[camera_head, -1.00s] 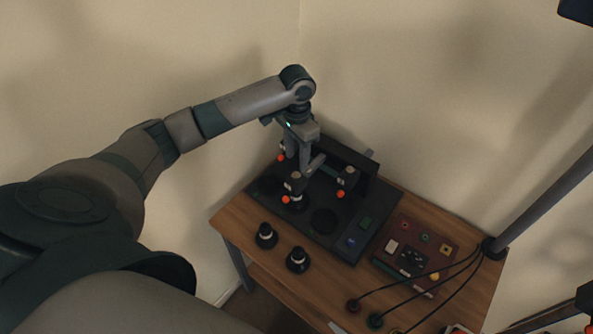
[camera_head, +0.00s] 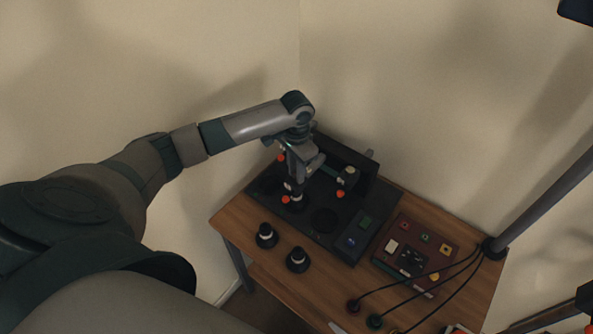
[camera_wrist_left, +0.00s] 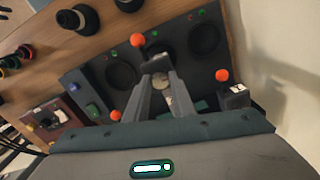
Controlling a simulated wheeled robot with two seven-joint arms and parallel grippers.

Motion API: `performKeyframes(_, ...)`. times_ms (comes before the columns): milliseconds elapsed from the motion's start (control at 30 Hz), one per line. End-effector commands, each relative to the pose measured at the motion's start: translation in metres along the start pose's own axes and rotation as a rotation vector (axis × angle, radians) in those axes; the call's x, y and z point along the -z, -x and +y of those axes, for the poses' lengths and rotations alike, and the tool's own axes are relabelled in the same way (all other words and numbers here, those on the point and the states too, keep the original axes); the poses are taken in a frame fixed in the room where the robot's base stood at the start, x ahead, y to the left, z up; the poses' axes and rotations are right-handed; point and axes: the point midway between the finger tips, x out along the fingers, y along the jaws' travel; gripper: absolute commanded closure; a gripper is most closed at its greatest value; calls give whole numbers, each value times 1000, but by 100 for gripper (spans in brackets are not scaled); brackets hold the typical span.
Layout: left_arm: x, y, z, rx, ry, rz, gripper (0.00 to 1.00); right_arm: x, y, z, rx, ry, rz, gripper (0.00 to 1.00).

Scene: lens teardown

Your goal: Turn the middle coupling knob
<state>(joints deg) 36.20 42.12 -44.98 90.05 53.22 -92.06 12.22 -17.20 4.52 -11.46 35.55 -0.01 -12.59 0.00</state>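A dark panel (camera_head: 322,250) on the wooden table carries several upright posts and orange balls, one ball (camera_head: 285,199) beside my left gripper. The same orange ball (camera_wrist_left: 137,40) shows just beyond the fingertips. Another post (camera_head: 347,177) with an orange ball (camera_head: 340,194) stands to the right. My right gripper is not seen.
Two black knobs (camera_head: 266,236) (camera_head: 298,260) stand on the table in front of the panel. A dark red box (camera_head: 398,268) with cables lies to the right. A grey pole (camera_head: 545,203) rises at the table's right edge. A wall stands close behind.

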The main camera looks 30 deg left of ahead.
Motion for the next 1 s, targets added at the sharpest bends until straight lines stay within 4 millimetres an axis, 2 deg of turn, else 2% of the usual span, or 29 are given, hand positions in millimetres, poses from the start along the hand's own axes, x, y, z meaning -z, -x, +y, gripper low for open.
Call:
performKeyframes(67,0,0,0,0,0,0,100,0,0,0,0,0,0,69)
performKeyframes(567,0,1,0,0,-77,0,99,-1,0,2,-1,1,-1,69)
performKeyframes(1000,0,1,0,2,-403,1,99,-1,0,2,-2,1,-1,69)
